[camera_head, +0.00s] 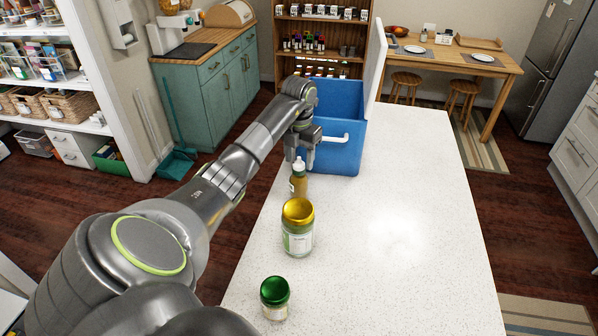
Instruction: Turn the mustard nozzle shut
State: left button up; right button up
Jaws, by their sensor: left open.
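The mustard bottle (298,185) stands upright on the white counter, near its left edge. It has a brownish-yellow body and a pale nozzle (298,165) on top. My left gripper (302,166) is at the nozzle, pointing down from above and behind it, with its fingers apart. I cannot tell whether a finger touches the nozzle. The nozzle's exact turn is too small to read. My right gripper is not in view.
A gold-lidded jar (297,230) stands in front of the mustard, and a green-capped jar (275,300) stands nearer. A blue cooler (340,125) with a white handle and raised lid is behind. The counter's right side (410,240) is clear.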

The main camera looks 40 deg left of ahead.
pick_arm(q)
jog(key=shift+r+p, duration=1.75)
jog(key=shift+r, duration=1.5)
jog(key=shift+f, duration=0.1)
